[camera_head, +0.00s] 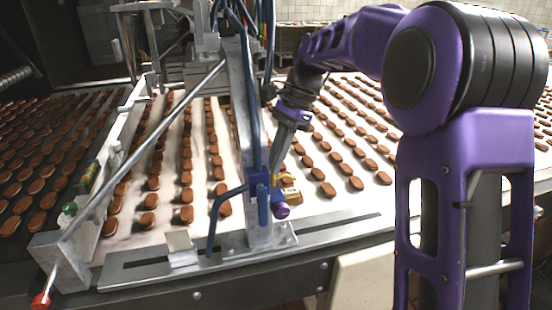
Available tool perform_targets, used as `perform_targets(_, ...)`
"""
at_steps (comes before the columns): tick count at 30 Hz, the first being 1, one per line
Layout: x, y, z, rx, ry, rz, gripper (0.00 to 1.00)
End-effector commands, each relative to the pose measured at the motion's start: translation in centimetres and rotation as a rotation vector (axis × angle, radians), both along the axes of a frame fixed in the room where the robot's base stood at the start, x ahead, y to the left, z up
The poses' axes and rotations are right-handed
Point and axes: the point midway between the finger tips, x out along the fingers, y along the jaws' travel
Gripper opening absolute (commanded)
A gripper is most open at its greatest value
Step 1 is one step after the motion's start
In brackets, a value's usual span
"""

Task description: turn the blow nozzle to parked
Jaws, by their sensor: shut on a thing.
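The blow nozzle (263,196) appears as a blue fitting on an upright grey post at the front edge of the conveyor. A bent blue tube (213,222) runs from its left side down to the metal rail, and a purple knob-like end (281,211) shows at its lower right. My gripper (276,172) reaches down from the upper right and is shut at the nozzle fitting, beside a yellow part (289,194). The fingertips are small and partly hidden by the post and fitting, so the exact grip point is unclear.
Rows of brown cream sandwiches (186,178) lie on the pale conveyor belt (235,165) on both sides of the post. A slotted metal rail (330,224) runs along the front. A diagonal rod with a red knob (41,301) stands at left.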

Motion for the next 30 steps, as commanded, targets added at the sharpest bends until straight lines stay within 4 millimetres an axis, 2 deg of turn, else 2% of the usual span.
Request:
perform_targets(18, -0.02, -0.07, -0.04, -0.001, 0.002, 0.0, 0.0)
perform_targets(19, -0.02, -0.07, -0.04, -0.001, 0.002, 0.0, 0.13)
perform_targets(24, -0.02, -0.05, -0.02, -0.001, 0.001, -0.001, 0.44)
perform_targets(25, -0.02, -0.05, -0.02, -0.001, 0.001, -0.001, 0.48)
perform_targets(30, 0.0, -0.03, -0.02, -0.001, 0.001, -0.001, 0.48)
